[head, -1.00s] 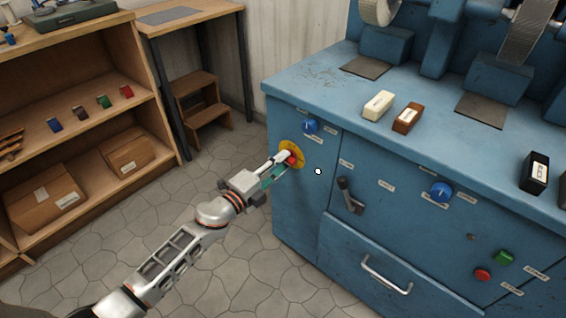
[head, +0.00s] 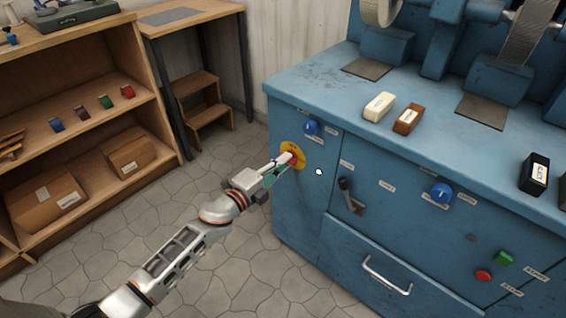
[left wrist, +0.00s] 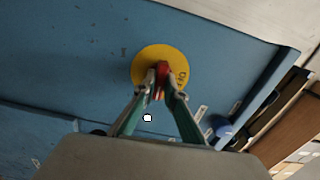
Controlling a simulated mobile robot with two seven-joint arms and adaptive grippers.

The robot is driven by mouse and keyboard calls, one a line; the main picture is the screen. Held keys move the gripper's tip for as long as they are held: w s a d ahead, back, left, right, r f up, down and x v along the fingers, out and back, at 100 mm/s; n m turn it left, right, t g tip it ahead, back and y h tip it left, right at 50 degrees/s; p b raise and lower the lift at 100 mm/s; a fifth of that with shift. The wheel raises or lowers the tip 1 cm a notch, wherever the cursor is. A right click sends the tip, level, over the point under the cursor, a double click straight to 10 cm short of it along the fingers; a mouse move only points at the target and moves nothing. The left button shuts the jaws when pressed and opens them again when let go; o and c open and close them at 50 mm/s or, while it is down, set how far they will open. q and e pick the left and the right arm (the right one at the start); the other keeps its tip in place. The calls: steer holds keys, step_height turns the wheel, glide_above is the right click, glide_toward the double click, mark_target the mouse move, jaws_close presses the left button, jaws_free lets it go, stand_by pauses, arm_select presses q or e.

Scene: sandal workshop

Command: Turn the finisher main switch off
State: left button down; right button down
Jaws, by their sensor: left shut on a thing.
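The finisher main switch is a red knob on a round yellow plate (head: 291,147) at the left of the blue finisher's front. In the left wrist view the red knob (left wrist: 162,69) stands in front of the yellow plate (left wrist: 146,60), with part of a label showing on the plate's right. My left gripper (head: 288,160) is at the switch, its two fingers closed on the red knob, one on each side. The fingers (left wrist: 161,92) hide much of the knob, so its exact angle is hard to tell. My right gripper is not in view.
The blue finisher cabinet (head: 300,205) carries a blue knob (head: 311,128) just above the switch, a black lever (head: 347,195) to the right, and green (head: 503,257) and red (head: 484,275) buttons. A wooden shelf (head: 150,95) stands at left. Floor between is clear.

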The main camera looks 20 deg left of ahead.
arm_select(q)
steer(key=n+p, duration=0.7)
steer(key=n, duration=1)
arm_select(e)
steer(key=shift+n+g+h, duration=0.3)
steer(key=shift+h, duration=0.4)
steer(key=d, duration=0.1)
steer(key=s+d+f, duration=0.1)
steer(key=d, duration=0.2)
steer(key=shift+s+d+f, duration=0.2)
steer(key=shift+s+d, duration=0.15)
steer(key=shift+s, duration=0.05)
arm_select(q)
steer(key=shift+n, duration=0.3)
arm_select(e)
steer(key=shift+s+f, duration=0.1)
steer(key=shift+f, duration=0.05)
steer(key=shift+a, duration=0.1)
